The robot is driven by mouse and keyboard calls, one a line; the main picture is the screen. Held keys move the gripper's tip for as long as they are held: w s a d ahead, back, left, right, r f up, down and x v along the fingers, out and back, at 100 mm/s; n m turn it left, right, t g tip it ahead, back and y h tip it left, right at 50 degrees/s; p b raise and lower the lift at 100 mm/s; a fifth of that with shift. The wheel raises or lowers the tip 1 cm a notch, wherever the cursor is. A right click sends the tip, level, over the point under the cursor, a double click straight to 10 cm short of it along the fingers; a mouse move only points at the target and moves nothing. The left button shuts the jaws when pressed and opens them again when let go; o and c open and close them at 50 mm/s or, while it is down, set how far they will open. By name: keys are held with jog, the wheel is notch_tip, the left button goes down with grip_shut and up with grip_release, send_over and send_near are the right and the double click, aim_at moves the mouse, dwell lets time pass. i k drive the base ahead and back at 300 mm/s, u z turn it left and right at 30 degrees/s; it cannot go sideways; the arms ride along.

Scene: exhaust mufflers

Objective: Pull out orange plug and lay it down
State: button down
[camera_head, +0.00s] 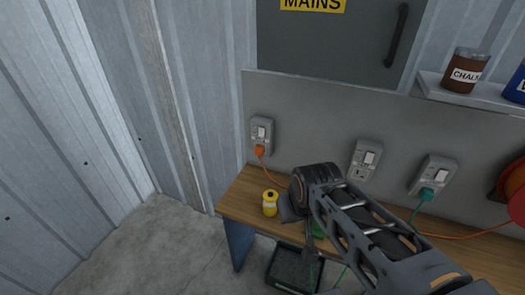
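The orange plug (260,150) sits in the left wall socket (262,130), at the lower part of its grey plate. Its orange cord hangs down to the wooden bench (245,198) and passes behind my arm. My gripper (302,226) is over the front part of the bench, to the right of and below the plug and apart from it. My wrist and arm hide much of it, so I cannot tell whether its fingers are open or shut. I see nothing clearly held in it.
A yellow spool (270,204) stands on the bench left of my gripper. A middle socket (364,160) is empty; a right socket (433,175) holds a teal plug (425,193). An orange cord reel (515,190) is at the right edge. A dark crate (285,268) sits below.

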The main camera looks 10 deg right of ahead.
aim_at(258, 150)
jog(key=u, duration=1.65)
jog(key=i, duration=2.65)
jog(key=z, duration=3.65)
